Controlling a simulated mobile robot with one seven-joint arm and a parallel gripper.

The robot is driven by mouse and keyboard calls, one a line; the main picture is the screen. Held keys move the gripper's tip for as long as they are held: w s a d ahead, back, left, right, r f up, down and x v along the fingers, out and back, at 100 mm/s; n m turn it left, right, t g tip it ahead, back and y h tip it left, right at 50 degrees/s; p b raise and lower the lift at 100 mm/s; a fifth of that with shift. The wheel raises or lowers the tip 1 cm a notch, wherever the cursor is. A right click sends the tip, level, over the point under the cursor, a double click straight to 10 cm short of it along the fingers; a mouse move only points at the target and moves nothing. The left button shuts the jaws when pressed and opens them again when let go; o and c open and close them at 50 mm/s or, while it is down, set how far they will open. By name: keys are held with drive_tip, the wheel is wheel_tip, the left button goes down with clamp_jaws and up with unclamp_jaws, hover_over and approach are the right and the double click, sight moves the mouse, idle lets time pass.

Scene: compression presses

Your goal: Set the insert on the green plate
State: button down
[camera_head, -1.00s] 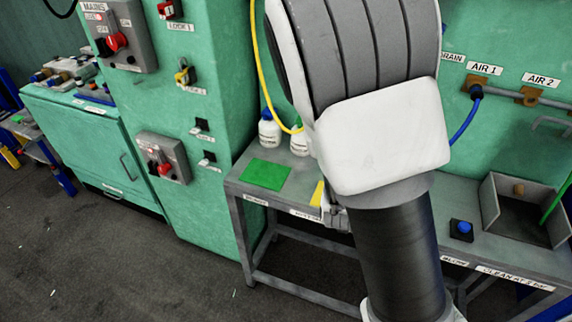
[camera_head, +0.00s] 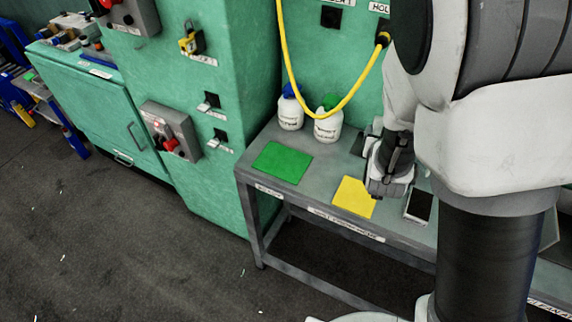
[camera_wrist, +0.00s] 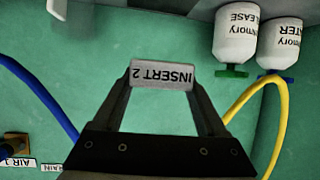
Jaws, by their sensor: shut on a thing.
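My gripper (camera_wrist: 162,85) is shut on a pale grey block labelled INSERT 2 (camera_wrist: 162,73), seen in the wrist view between the two fingertips. In the head view my gripper (camera_head: 386,188) is over the bench beside the yellow plate, and the insert cannot be made out there. The green plate (camera_head: 282,162) lies flat and bare on the left end of the grey bench, to the left of my gripper. The yellow plate (camera_head: 354,197) lies between them, partly behind my gripper.
Two white bottles, one with a blue cap (camera_head: 290,110) and one with a green cap (camera_head: 328,124), stand behind the green plate. A yellow hose (camera_head: 310,103) hangs by them. A small dark-topped block (camera_head: 419,206) sits right of my gripper. The green cabinet (camera_head: 235,130) rises at left.

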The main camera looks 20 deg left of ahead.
drive_tip(key=s+a+f+n+y+b, duration=0.1)
drive_tip(key=a+f+n+y+b, duration=0.2)
drive_tip(key=a, duration=0.8)
drive_tip(key=n+g+y+b, duration=0.3)
drive_tip(key=n+y+b, duration=0.1)
drive_tip(key=y, duration=0.1)
hover_over(284, 166)
wheel_tip(284, 166, down, 4)
drive_tip(key=shift+f, duration=0.15)
drive_tip(key=shift+f+b, duration=0.45)
drive_tip(key=shift+f, duration=1.95)
drive_tip(key=shift+f, duration=0.1)
unclamp_jaws()
drive_tip(key=shift+f, duration=0.1)
